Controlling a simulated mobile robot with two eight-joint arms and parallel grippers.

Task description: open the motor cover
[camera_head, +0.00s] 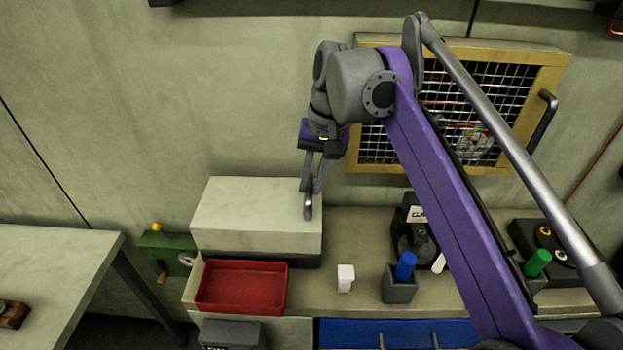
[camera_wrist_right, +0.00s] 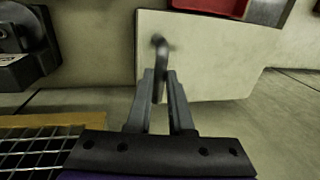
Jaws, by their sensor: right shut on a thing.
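The motor cover (camera_head: 255,205) appears to be the pale cream box top on the bench against the wall. It looks closed, resting flat on a dark base. It also shows in the right wrist view (camera_wrist_right: 205,60). A dark grey bar handle (camera_head: 308,208) stands at its right end, and shows in the right wrist view (camera_wrist_right: 160,45). My right gripper (camera_head: 310,186) comes down from above and is shut on this handle, with a finger on each side of it (camera_wrist_right: 161,85). My left gripper is not in view.
A red tray (camera_head: 241,287) sits in front of the cover. A white block (camera_head: 345,278), a grey holder with a blue peg (camera_head: 405,266) and a dark device (camera_head: 413,230) stand to the right. A yellow-framed mesh guard (camera_head: 548,85) is on the wall behind my right arm.

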